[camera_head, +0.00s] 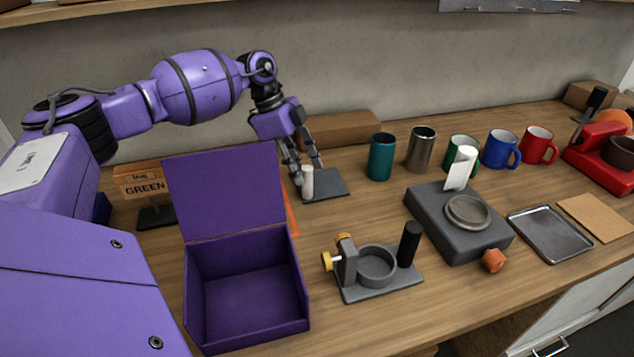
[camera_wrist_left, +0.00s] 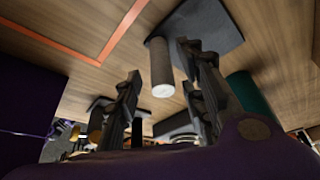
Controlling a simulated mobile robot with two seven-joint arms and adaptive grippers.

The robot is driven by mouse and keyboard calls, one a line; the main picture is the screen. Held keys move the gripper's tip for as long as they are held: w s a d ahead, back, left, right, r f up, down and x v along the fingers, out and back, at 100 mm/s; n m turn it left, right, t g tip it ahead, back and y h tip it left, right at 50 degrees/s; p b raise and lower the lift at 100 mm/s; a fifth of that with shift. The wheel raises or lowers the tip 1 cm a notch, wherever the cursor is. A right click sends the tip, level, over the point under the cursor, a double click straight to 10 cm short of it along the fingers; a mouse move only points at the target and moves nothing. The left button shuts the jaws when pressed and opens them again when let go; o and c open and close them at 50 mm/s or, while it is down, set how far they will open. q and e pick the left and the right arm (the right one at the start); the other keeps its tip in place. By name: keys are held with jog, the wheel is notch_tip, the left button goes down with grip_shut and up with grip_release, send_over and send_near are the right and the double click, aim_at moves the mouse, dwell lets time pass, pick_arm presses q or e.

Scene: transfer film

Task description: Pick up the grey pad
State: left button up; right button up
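The grey pad (camera_head: 330,187) is a flat dark square lying on the wooden counter towards the back, left of the mugs. It also shows at the top of the left wrist view (camera_wrist_left: 212,24). A white-topped cylinder (camera_head: 307,182) stands at its left edge; I cannot tell whether it is on the pad or beside it. My left gripper (camera_head: 306,172) is open at the cylinder and the pad's left edge, its fingers pointing down. In the left wrist view the cylinder (camera_wrist_left: 162,75) shows between the spread fingers. Contact is unclear. My right gripper is out of view.
A grey holder (camera_head: 380,286) and scale-like device (camera_head: 459,238) stand forward and right. A teal cup (camera_head: 381,157) and several mugs line the back.

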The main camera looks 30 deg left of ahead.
aim_at(312, 191)
pick_arm(q)
jog(key=x, duration=0.3)
jog(key=shift+s+d+f, duration=0.15)
jog(key=shift+f, duration=0.15)
jog(key=c, duration=0.9)
